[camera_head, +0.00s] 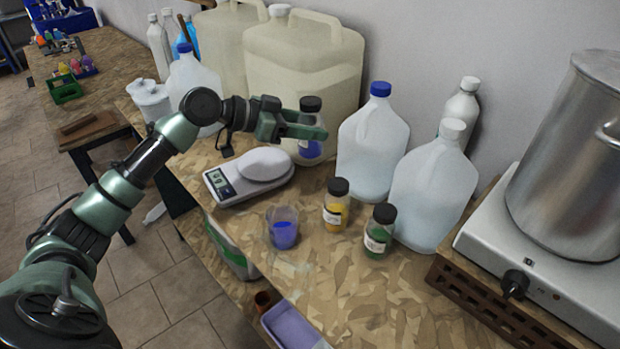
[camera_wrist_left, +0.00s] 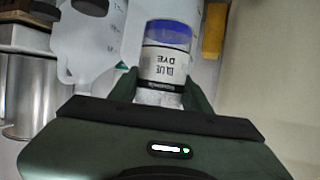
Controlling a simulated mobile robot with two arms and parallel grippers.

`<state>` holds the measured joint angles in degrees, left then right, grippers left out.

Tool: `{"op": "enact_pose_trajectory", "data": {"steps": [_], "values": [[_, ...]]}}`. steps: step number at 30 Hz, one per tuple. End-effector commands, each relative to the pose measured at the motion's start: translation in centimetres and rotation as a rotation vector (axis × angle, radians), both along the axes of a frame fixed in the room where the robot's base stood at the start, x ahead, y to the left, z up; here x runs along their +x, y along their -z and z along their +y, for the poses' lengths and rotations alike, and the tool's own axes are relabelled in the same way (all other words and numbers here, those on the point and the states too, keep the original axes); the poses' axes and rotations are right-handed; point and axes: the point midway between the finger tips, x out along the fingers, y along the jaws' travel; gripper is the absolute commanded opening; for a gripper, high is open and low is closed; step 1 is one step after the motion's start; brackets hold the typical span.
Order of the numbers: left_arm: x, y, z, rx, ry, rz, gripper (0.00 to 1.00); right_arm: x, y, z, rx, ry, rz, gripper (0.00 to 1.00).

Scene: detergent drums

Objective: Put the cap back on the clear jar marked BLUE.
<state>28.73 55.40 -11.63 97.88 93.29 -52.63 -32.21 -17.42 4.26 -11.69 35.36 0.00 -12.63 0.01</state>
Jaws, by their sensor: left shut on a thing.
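The clear jar of blue dye (camera_head: 310,149) is upright behind the digital scale, with blue in its lower part. My left gripper (camera_head: 309,129) is shut around its body from the left. A black cap (camera_head: 311,103) shows at the jar's top, above the fingers; I cannot tell how firmly it sits. I cannot tell whether the jar touches the table. My right gripper is in neither view.
A beaker with blue liquid (camera_head: 283,229), a yellow jar (camera_head: 336,205) and a green jar (camera_head: 379,231) stand in front. Jugs (camera_head: 370,145) line the back. A hotplate (camera_head: 545,255) with a steel pot (camera_head: 575,160) is at right.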

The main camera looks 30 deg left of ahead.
Motion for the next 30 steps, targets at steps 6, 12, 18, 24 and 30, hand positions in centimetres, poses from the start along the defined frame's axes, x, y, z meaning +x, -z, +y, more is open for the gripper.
{"op": "enact_pose_trajectory", "data": {"steps": [6, 12, 18, 24, 30], "values": [[-0.1, 5.7, 0.0, -0.004, -0.002, 0.005, 0.00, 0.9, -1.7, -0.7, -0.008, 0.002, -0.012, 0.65], [0.0, 9.1, 0.0, -0.003, -0.001, 0.000, 0.00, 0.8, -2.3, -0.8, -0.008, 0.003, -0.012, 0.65], [0.0, 9.9, 0.0, 0.000, -0.001, -0.002, 0.00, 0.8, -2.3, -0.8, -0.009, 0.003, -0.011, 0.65], [0.0, 10.0, 0.0, -0.001, 0.000, -0.002, 0.00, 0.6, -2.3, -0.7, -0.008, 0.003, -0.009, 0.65], [0.0, 12.6, 0.0, -0.004, -0.001, 0.002, 0.00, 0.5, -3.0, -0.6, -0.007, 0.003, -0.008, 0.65]]}}
